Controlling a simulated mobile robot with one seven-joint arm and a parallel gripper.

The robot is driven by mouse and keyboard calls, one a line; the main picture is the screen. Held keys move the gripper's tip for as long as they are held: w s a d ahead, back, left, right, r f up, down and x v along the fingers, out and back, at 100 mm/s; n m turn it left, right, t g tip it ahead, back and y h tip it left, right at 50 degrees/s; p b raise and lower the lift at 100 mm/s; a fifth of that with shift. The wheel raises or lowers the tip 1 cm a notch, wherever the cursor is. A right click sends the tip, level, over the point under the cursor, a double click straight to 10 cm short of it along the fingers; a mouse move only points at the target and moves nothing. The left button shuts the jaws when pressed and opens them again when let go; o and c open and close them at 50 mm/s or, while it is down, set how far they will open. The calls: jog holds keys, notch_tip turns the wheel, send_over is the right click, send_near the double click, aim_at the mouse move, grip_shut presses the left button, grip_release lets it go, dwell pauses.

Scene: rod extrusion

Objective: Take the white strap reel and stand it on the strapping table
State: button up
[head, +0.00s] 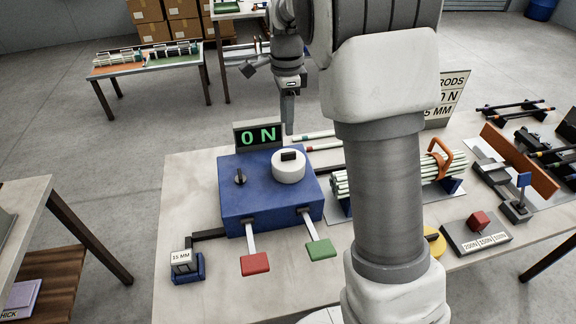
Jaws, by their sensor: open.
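No white strap reel can be made out for certain. A white round drum (289,169) with a black block on top sits on the blue machine box (262,200), but I cannot tell whether it is a reel or a fixed part. A yellow round thing (434,242) is partly hidden behind my arm. My gripper (288,112) hangs open, pointing down, above and behind the blue box in the picture. Nothing shows in it. Which table is the strapping table is not labelled in view; the pale worktable (185,220) carries the box.
A green-rod bundle (352,192) with an orange handle-like piece (440,160) lies on the worktable, partly behind my arm. A weight block (478,232) and dark rod racks (515,108) stand right. Another table (22,200) stands left, and a stocked table (148,66) behind.

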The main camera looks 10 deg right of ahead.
send_over(289, 153)
jog(key=f, duration=0.4)
jog(key=shift+w+a+f, duration=0.2)
jog(key=shift+a+f, duration=0.05)
jog(key=shift+f, duration=0.15)
jog(key=shift+s+d+f+b, duration=0.1)
jog(key=shift+f+b, duration=0.1)
jog(key=shift+f, duration=1.15)
jog(key=shift+s+d+f+b, duration=0.1)
jog(key=shift+f+b, duration=0.1)
jog(key=shift+f, duration=1.1)
grip_shut()
jog(key=shift+w+r, duration=0.1)
